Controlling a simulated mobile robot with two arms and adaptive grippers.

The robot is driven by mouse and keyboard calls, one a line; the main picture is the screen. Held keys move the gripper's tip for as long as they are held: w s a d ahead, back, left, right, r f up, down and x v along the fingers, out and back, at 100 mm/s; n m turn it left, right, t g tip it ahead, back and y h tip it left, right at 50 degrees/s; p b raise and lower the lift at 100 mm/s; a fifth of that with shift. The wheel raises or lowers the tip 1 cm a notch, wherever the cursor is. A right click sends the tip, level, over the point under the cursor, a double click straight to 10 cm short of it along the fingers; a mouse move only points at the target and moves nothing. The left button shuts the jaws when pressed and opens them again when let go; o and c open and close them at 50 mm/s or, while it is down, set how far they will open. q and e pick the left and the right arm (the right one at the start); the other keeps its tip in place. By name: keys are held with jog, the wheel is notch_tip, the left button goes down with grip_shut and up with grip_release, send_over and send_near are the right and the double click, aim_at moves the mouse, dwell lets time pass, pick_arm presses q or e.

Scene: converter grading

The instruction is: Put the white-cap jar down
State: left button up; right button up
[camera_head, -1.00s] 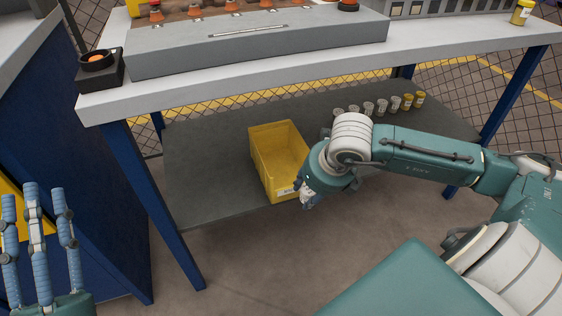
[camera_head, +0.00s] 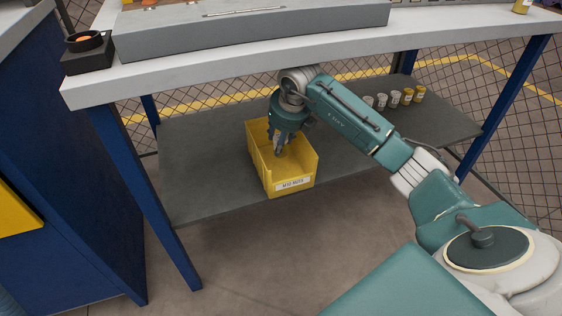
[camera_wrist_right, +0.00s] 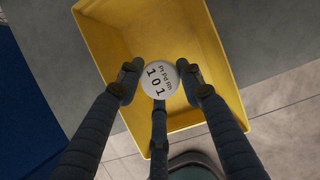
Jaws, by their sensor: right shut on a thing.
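The white-cap jar (camera_wrist_right: 160,80) shows in the right wrist view as a round white cap with dark print reading "Pt Pd Rh 101". The dark fingers of my right gripper (camera_head: 279,146) are shut around it. Only its cap shows clearly; its body is hidden below. The gripper points down into the open yellow bin (camera_head: 302,170), with fingertips within the bin's outline. The bin's wall also shows in the right wrist view (camera_wrist_right: 88,28). I cannot tell whether the jar touches the bin floor. My left gripper is out of view.
The bin stands on the grey lower shelf (camera_head: 200,165) near its front edge. Several small jars (camera_head: 407,97) stand in a row at the back right of the shelf. The white tabletop (camera_head: 250,62) lies above, with blue legs at the sides.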

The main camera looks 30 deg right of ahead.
aim_at(282, 155)
notch_tip(282, 155, down, 2)
jog(key=shift+s+f, duration=0.15)
jog(key=shift+f, duration=0.05)
notch_tip(282, 155, down, 5)
jog(key=shift+r+b, duration=0.1)
jog(key=shift+b, duration=1.05)
jog(key=shift+r, duration=0.15)
jog(key=o, duration=1.3)
